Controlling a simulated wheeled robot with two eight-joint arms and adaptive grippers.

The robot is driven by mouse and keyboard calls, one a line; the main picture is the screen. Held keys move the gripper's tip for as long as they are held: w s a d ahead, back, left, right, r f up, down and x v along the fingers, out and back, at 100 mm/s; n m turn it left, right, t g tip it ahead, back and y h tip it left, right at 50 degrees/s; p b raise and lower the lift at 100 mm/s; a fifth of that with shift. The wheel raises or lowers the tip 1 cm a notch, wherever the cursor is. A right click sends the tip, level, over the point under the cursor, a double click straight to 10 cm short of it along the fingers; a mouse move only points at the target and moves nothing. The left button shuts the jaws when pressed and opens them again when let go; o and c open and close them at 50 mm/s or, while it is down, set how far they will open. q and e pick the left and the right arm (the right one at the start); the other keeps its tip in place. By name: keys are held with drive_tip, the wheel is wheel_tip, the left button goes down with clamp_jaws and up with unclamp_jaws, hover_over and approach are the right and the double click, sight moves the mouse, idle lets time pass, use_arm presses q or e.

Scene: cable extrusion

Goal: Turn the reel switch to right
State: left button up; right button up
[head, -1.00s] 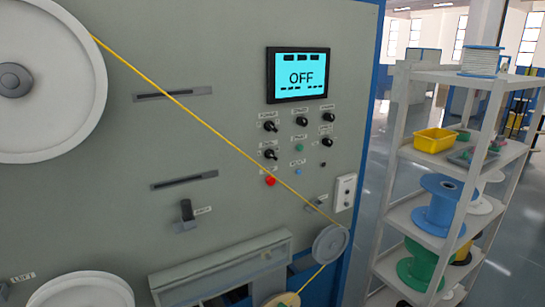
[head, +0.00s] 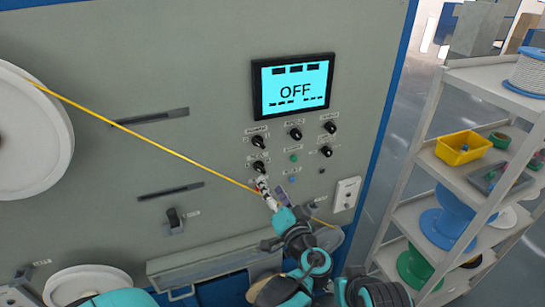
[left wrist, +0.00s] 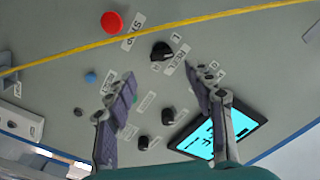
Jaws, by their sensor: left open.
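The reel switch is a black rotary knob (head: 258,167), low in the left column of knobs on the grey panel. In the left wrist view the same knob (left wrist: 160,50) sits beside a label that reads REEL, just beyond the fingertips. My left gripper (head: 264,186) is in front of the panel, just below the knob in the head view. In the left wrist view its two fingers (left wrist: 160,72) are spread apart with nothing between them, and the knob lies roughly in line with the gap. My right gripper is not in view.
A yellow cable (head: 150,132) runs diagonally across the panel, close to the gripper. A red button (left wrist: 112,22) is near the knob. The screen (head: 293,86) reads OFF. Other knobs (head: 295,134) are close by. A shelf rack (head: 425,155) with spools stands at the right.

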sight(261, 171)
use_arm(q)
drive_tip(key=x, duration=0.7)
drive_tip(key=shift+w+a, duration=0.2)
drive_tip(key=shift+a, duration=0.05)
drive_tip(key=c, duration=1.1)
